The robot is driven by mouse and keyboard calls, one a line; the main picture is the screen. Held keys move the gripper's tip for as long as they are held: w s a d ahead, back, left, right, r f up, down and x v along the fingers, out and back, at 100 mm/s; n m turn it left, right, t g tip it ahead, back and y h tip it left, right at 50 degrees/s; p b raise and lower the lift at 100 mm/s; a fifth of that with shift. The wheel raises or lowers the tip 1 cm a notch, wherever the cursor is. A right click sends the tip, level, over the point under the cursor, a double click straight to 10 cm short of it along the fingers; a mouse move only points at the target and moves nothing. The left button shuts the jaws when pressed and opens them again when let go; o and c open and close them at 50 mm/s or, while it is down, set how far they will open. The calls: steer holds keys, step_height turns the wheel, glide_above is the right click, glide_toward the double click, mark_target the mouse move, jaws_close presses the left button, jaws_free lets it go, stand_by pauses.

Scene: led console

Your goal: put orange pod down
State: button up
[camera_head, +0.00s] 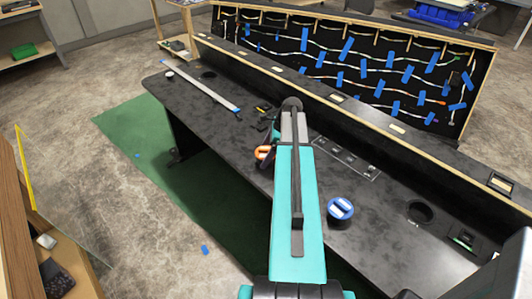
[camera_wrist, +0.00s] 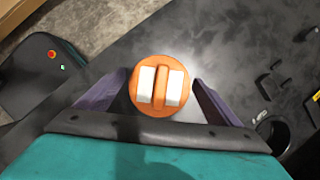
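The orange pod (camera_wrist: 159,85) is a round orange disc with a raised orange bar between two white blocks. In the wrist view it sits centred between the two dark fingers of my gripper (camera_wrist: 160,80), which flank it closely on both sides. In the head view the orange pod (camera_head: 263,153) shows partly, just left of my teal arm, near the front edge of the black console top (camera_head: 385,225). Most of my gripper is hidden behind the arm there. The pod appears held above the console; the exact height is unclear.
A blue and white pod (camera_head: 340,208) lies on the console right of my arm. A long light strip (camera_head: 200,87) lies on its left part. A round hole (camera_head: 420,212) is at right. A raised panel (camera_head: 350,65) with LED strips and blue tape runs behind.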

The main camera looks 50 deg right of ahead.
steer(key=shift+r, duration=0.2)
steer(key=b+v, duration=0.2)
steer(key=v, duration=1)
steer(key=shift+b, duration=0.4)
stand_by(0.6)
